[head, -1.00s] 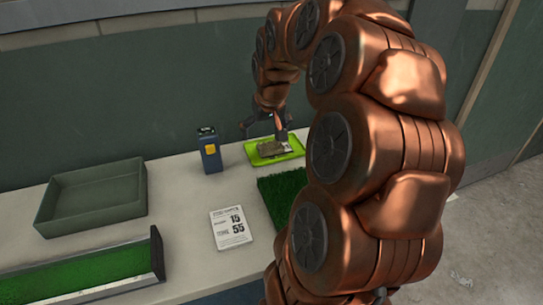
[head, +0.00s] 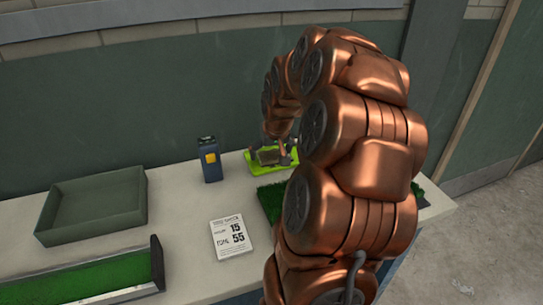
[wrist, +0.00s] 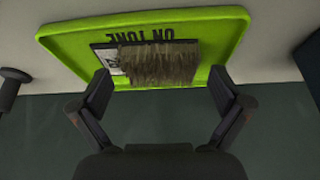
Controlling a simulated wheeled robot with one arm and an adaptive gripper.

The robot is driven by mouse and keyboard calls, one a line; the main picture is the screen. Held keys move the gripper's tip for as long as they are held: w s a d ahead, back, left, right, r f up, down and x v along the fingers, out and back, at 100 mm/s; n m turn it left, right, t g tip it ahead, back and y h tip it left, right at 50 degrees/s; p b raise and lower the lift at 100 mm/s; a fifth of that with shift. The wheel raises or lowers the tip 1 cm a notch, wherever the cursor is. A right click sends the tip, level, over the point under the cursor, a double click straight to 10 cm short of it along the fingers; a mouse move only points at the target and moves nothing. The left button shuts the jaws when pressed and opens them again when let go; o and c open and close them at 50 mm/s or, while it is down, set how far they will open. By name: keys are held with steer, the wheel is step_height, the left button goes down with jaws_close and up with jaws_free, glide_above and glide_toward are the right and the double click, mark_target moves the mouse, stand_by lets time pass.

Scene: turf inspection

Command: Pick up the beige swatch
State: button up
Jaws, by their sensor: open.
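The beige swatch (wrist: 158,64) is a small tuft-like piece lying on a bright green tray (wrist: 215,30) in the wrist view. A pale label strip with dark print shows beside it on the tray. In the head view the swatch (head: 268,157) is partly hidden by my arm and gripper. My gripper (wrist: 161,88) is open, its two fingers apart on either side of the swatch's near edge and holding nothing. In the head view my gripper (head: 275,150) is over the tray, largely blocked by my copper arm.
A blue device (head: 210,160) stands left of the tray. A printed card (head: 230,238) lies in front, with green turf (head: 270,197) to its right. An empty grey-green bin (head: 95,205) and a turf-lined trough (head: 100,280) are at left. The wall is close behind.

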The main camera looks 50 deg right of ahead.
steer(key=c, duration=0.8)
steer(key=shift+r, duration=0.1)
